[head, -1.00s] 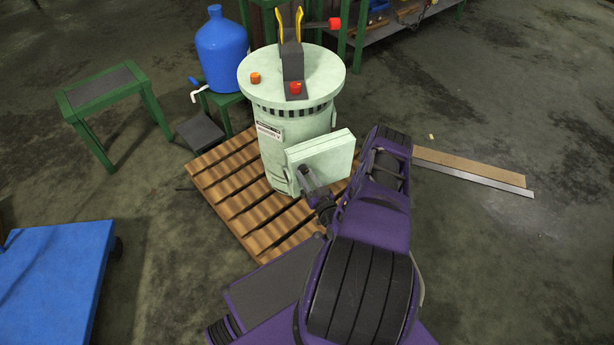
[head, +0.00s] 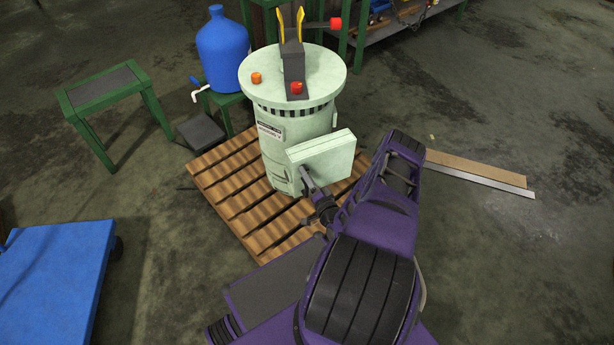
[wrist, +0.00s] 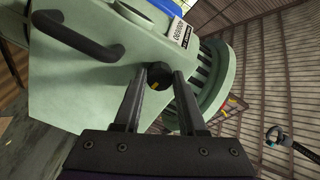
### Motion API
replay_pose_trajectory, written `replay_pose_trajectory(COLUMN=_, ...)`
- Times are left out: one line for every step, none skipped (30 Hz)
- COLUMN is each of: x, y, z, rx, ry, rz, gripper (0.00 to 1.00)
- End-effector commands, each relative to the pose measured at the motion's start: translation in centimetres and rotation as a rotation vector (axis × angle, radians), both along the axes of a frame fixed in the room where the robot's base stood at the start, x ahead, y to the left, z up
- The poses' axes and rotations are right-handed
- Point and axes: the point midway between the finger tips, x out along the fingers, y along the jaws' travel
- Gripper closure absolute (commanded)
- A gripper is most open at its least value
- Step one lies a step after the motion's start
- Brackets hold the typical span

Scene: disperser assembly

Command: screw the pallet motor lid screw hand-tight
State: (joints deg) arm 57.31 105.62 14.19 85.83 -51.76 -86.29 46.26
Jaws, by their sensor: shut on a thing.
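The pale green motor (head: 290,130) stands upright on a wooden pallet (head: 235,192), with a boxy pale green housing (head: 322,157) on its side; that housing also shows large in the wrist view (wrist: 85,85). A small dark round screw head (wrist: 158,76) shows between my fingertips in the wrist view. My gripper (wrist: 160,78) is shut on this screw, one finger on each side. In the head view my gripper (head: 307,178) is at the housing's lower left, and the screw cannot be made out there. How deep the screw sits cannot be told.
A black handle (wrist: 85,48) sticks out beside the screw in the wrist view. A blue jug (head: 221,48) and a green stool (head: 105,92) stand behind and left. A blue platform (head: 52,275) is at left. Floor at right is mostly clear, with flat boards (head: 480,172).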

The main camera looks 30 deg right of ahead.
Motion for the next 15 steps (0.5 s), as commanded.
replay_pose_trajectory(x=0.12, y=-0.05, z=0.11, rx=0.019, ry=-0.005, rz=-0.001, gripper=1.00)
replay_pose_trajectory(x=0.12, y=-0.05, z=0.12, rx=0.030, ry=-0.007, rz=-0.001, gripper=1.00)
replay_pose_trajectory(x=0.11, y=-0.05, z=0.12, rx=0.044, ry=-0.008, rz=-0.001, gripper=1.00)
replay_pose_trajectory(x=0.12, y=-0.05, z=0.12, rx=0.053, ry=-0.010, rz=-0.001, gripper=1.00)
replay_pose_trajectory(x=0.11, y=-0.05, z=0.12, rx=0.061, ry=-0.011, rz=-0.001, gripper=1.00)
replay_pose_trajectory(x=0.11, y=-0.05, z=0.12, rx=0.070, ry=-0.011, rz=0.000, gripper=1.00)
replay_pose_trajectory(x=0.12, y=-0.04, z=0.11, rx=0.076, ry=-0.012, rz=0.000, gripper=1.00)
replay_pose_trajectory(x=0.12, y=-0.03, z=0.12, rx=0.081, ry=-0.013, rz=0.000, gripper=1.00)
replay_pose_trajectory(x=0.12, y=-0.03, z=0.12, rx=0.086, ry=-0.013, rz=0.000, gripper=1.00)
replay_pose_trajectory(x=0.12, y=-0.03, z=0.12, rx=0.090, ry=-0.014, rz=0.000, gripper=1.00)
replay_pose_trajectory(x=0.12, y=-0.03, z=0.12, rx=0.092, ry=-0.014, rz=0.000, gripper=1.00)
replay_pose_trajectory(x=0.13, y=-0.03, z=0.13, rx=0.094, ry=-0.014, rz=0.000, gripper=1.00)
replay_pose_trajectory(x=0.13, y=-0.04, z=0.12, rx=0.095, ry=-0.015, rz=0.000, gripper=1.00)
replay_pose_trajectory(x=0.13, y=-0.03, z=0.13, rx=0.096, ry=-0.015, rz=0.000, gripper=1.00)
replay_pose_trajectory(x=0.13, y=-0.03, z=0.13, rx=0.096, ry=-0.015, rz=0.000, gripper=1.00)
